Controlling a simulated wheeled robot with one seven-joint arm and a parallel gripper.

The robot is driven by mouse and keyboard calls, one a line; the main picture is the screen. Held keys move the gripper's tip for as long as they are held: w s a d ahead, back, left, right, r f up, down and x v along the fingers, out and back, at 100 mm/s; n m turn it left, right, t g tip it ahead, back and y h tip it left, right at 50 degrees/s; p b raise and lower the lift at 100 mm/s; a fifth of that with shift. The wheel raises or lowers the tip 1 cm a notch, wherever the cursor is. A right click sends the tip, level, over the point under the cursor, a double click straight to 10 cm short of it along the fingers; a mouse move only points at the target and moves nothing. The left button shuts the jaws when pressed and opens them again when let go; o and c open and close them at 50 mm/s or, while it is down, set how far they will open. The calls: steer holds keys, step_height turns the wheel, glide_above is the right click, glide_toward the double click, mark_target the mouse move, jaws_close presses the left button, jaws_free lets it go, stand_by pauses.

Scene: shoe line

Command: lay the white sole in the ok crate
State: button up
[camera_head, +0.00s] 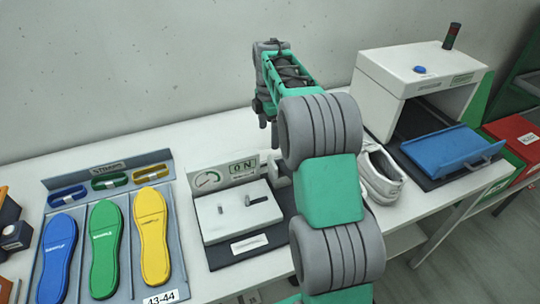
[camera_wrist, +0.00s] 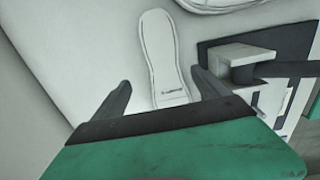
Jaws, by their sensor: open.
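The white sole (camera_wrist: 158,48) lies flat on the white table in the wrist view, with small dark print near its lower end. My gripper (camera_wrist: 161,79) is open, with one finger on each side of the sole's near end and nothing held. I cannot tell how high the fingers are above the table. In the head view my gripper (camera_head: 268,122) points down behind the tester, and the sole is not visible there.
A gauge tester (camera_head: 240,215) stands left of my arm; part of it shows in the wrist view (camera_wrist: 245,55). A white shoe (camera_head: 382,178) and a white scanner box with a blue tray (camera_head: 450,150) are at right. A rack (camera_head: 70,185) holds coloured soles at left.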

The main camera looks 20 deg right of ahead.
mark_target(270, 150)
steer(key=f, duration=0.5)
steer(key=f+p, duration=0.1)
steer(key=f, duration=0.1)
steer(key=shift+s+d+f, duration=0.1)
steer(key=shift+s+f, duration=0.2)
steer(key=shift+s, duration=0.05)
steer(key=shift+c, duration=0.5)
